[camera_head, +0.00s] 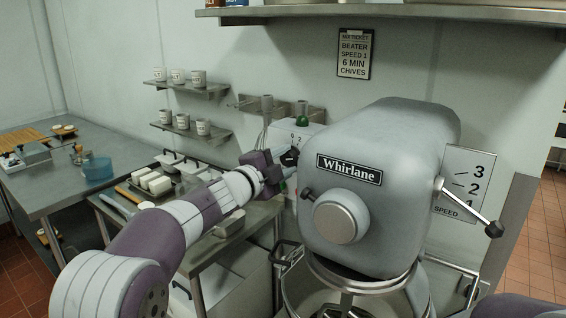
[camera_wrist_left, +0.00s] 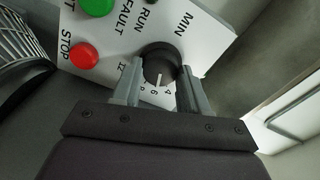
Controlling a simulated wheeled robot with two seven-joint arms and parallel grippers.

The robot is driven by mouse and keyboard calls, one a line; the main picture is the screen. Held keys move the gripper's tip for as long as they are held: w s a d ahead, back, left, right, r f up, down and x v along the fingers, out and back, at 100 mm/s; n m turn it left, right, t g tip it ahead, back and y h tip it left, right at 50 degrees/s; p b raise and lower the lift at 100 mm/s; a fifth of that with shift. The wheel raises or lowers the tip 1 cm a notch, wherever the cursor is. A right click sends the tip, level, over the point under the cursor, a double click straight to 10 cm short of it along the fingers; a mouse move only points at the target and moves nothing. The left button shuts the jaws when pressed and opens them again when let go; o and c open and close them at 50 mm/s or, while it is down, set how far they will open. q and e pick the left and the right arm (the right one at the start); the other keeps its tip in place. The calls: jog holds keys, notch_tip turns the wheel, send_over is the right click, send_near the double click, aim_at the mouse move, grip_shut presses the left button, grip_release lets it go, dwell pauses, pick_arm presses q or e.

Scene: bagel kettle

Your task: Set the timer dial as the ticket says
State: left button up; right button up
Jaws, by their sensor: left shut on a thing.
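The timer dial (camera_wrist_left: 160,64) is a round black knob with a white pointer line, on a white control panel marked MIN. My left gripper (camera_wrist_left: 158,78) is shut on the dial, one finger on each side. The pointer faces the numbers, near the 6 and the 4; I cannot tell its exact setting. In the head view my left gripper (camera_head: 274,172) is at the control box (camera_head: 302,134) left of the mixer and hides much of its front. The ticket (camera_head: 355,54) on the wall reads beater, speed 1, 6 min, chives. My right gripper is not in view.
The grey Whirlane mixer (camera_head: 390,170) stands close to the right of my left arm. Its speed lever (camera_head: 468,207) is on its right side. A red STOP button (camera_wrist_left: 84,55) and a green button (camera_wrist_left: 97,5) sit near the dial. Shelves with cups (camera_head: 187,87) hang behind.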

pick_arm(q)
jog(key=o, duration=1)
jog(key=shift+f, duration=0.15)
jog(key=shift+s, duration=0.25)
jog(key=shift+a, duration=0.1)
jog(key=b+v, duration=0.3)
jog(key=v, duration=0.9)
jog(key=shift+s, duration=0.25)
